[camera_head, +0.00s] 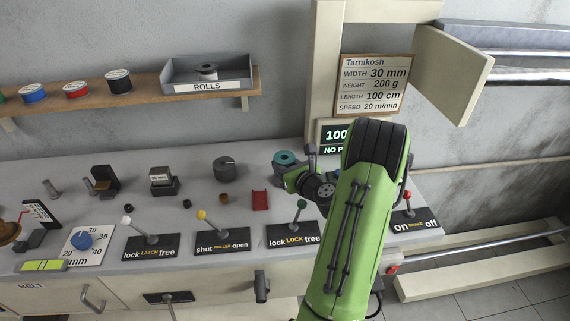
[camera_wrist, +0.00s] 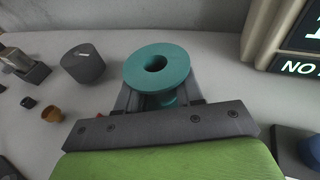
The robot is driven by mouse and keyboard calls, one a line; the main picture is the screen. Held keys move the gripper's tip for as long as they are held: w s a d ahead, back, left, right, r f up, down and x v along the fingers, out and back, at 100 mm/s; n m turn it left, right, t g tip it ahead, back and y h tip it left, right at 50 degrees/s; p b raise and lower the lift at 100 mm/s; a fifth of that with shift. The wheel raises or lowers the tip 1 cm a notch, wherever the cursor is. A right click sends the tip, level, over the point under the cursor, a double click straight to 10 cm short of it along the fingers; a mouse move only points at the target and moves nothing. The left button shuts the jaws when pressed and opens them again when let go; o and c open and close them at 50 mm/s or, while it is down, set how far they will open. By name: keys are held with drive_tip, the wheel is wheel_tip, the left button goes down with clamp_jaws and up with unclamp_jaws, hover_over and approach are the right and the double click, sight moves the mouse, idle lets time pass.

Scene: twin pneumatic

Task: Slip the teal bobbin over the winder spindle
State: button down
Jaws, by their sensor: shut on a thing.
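The teal bobbin (camera_head: 286,158) shows just left of my green arm, over the back of the bench. In the wrist view the teal bobbin (camera_wrist: 157,70) is upright, with its round flange and dark centre hole facing up. My gripper (camera_wrist: 160,101) is shut on the bobbin below its top flange. In the head view my gripper (camera_head: 290,172) is partly hidden by my arm. I cannot pick out the winder spindle with certainty; my arm covers part of the bench. Whether the bobbin touches the bench is not clear.
A dark round knob (camera_head: 224,168) stands left of the bobbin, with a red piece (camera_head: 260,200) and a brown cup (camera_wrist: 52,114) nearby. Levers, including the green lock lever (camera_head: 300,205), line the front edge. A lit display (camera_wrist: 300,62) is at right. A shelf (camera_head: 140,97) holds several spools.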

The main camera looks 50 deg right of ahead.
drive_tip(key=shift+f+b, duration=1.15)
drive_tip(key=shift+f, duration=0.45)
drive_tip(key=c, duration=0.6)
unclamp_jaws()
drive_tip(key=shift+c, duration=0.2)
wheel_tip(320, 180, up, 10)
drive_tip(key=p, duration=0.5)
drive_tip(key=shift+r, duration=0.1)
